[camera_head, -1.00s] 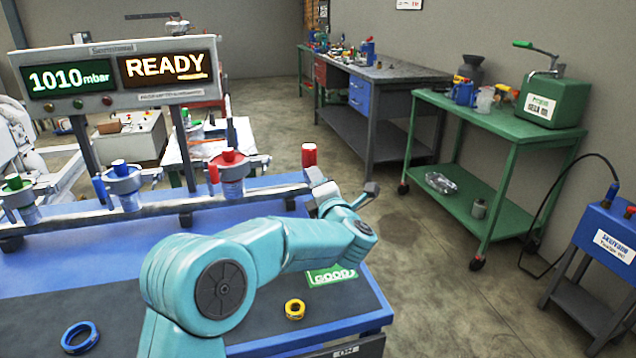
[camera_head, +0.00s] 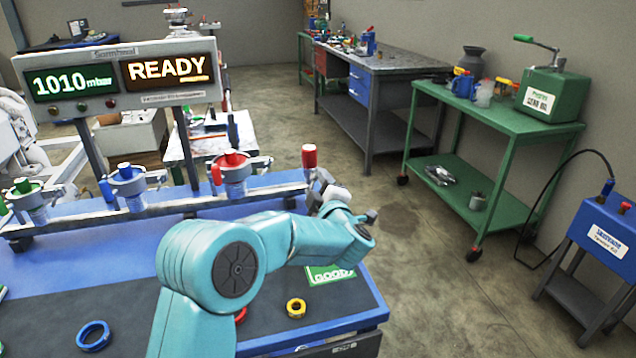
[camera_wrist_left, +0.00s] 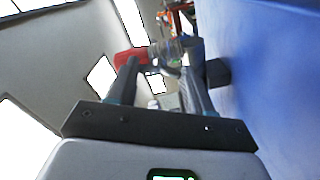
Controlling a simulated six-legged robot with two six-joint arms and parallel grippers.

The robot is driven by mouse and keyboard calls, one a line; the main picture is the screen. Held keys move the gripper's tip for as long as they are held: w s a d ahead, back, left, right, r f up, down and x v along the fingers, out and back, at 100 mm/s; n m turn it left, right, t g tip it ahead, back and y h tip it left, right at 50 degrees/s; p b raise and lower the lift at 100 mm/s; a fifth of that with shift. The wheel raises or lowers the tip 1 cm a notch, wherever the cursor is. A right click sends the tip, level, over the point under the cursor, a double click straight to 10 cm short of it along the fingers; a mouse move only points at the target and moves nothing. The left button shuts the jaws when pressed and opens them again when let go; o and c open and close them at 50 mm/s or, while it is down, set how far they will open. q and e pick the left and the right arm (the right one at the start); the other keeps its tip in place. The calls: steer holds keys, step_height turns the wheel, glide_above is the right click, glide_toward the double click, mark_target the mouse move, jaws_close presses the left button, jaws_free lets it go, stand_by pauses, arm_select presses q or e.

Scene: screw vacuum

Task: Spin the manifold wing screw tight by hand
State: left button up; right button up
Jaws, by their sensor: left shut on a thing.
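The silver manifold bar (camera_head: 165,206) runs along the back of the blue bench, with green, blue and red valves on it. A red-capped upright part (camera_head: 309,156) stands at its right end. My left gripper (camera_head: 317,182) is at this end, just below the red cap. In the left wrist view my left gripper (camera_wrist_left: 160,62) has its two fingers on either side of a small metallic part (camera_wrist_left: 166,50), apparently the wing screw, with the red cap (camera_wrist_left: 130,58) beside it. The fingers hide much of the screw, so its seating cannot be told. My right gripper is not in view.
A display (camera_head: 120,80) reads 1010 mbar and READY. A blue ring (camera_head: 93,336), a yellow ring (camera_head: 296,308) and a green GOOD label (camera_head: 329,275) lie on the bench. A green cart (camera_head: 498,113) stands at right, with open floor between.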

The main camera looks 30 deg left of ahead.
arm_select(q)
steer(key=shift+d+f+m, duration=0.1)
steer(key=shift+f+m, duration=0.05)
steer(key=shift+m, duration=0.15)
steer(key=o, duration=1.1)
steer(key=shift+c, duration=0.2)
steer(key=v, duration=1.5)
steer(key=shift+s+d, duration=0.2)
steer(key=shift+s, duration=0.05)
steer(key=shift+s+d, duration=0.25)
